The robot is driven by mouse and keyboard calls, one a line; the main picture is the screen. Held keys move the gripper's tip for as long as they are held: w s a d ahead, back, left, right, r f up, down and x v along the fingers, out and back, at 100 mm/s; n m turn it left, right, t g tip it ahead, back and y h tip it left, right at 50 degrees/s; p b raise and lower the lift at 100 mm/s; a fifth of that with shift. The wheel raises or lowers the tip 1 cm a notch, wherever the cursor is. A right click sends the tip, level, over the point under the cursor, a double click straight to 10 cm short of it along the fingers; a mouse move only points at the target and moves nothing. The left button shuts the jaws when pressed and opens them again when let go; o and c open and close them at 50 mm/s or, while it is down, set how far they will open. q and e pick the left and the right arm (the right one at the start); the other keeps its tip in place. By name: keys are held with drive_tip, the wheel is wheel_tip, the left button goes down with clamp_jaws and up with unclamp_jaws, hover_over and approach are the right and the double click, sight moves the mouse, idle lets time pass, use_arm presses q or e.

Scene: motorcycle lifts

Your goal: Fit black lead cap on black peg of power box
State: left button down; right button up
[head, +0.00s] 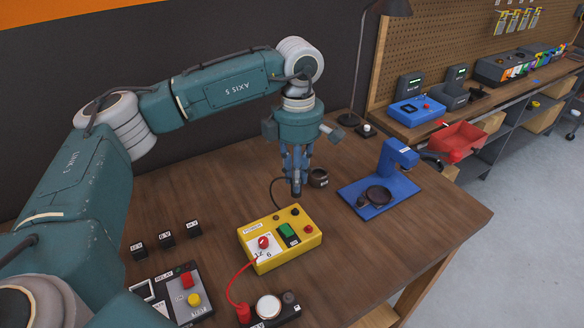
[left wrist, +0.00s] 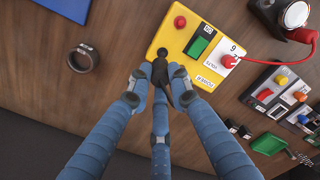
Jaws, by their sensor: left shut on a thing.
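The yellow power box (head: 272,254) sits on the wooden table; it also shows in the left wrist view (left wrist: 172,42). Its black peg (head: 295,212) stands near the far edge, close to a red peg (head: 308,229). My left gripper (head: 296,182) points down above that edge and is shut on the black lead cap (left wrist: 160,74). The cap is just above or at the black peg (left wrist: 162,53); I cannot tell if they touch. A black lead (head: 271,188) curves from near the gripper down to the box. My right gripper is not in view.
A dark ring-shaped pot (head: 319,178) stands close behind the gripper. A blue stand (head: 364,197) is to the right. A relay panel (head: 178,294), small black blocks (head: 166,239) and a red lead (head: 234,279) lie to the left and front. The table's right front is clear.

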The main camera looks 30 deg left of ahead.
use_arm(q)
drive_tip(key=shift+s+f, duration=0.15)
drive_tip(key=shift+s, duration=0.05)
drive_tip(key=shift+s+f+b, duration=0.25)
drive_tip(key=shift+f+b, duration=0.25)
drive_tip(key=shift+w+f+b, duration=0.15)
drive_tip(key=shift+f+b, duration=0.3)
drive_tip(key=shift+f, duration=0.35)
drive_tip(key=shift+w+f+b, duration=0.1)
drive_tip(key=shift+f+b, duration=0.2)
drive_tip(key=shift+f, duration=0.3)
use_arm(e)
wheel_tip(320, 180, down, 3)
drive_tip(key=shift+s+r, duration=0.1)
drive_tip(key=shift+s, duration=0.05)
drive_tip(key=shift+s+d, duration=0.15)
use_arm(q)
drive_tip(key=shift+f, duration=0.1)
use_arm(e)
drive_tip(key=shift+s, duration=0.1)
use_arm(q)
drive_tip(key=shift+f+b, duration=0.75)
drive_tip(key=shift+b, duration=0.05)
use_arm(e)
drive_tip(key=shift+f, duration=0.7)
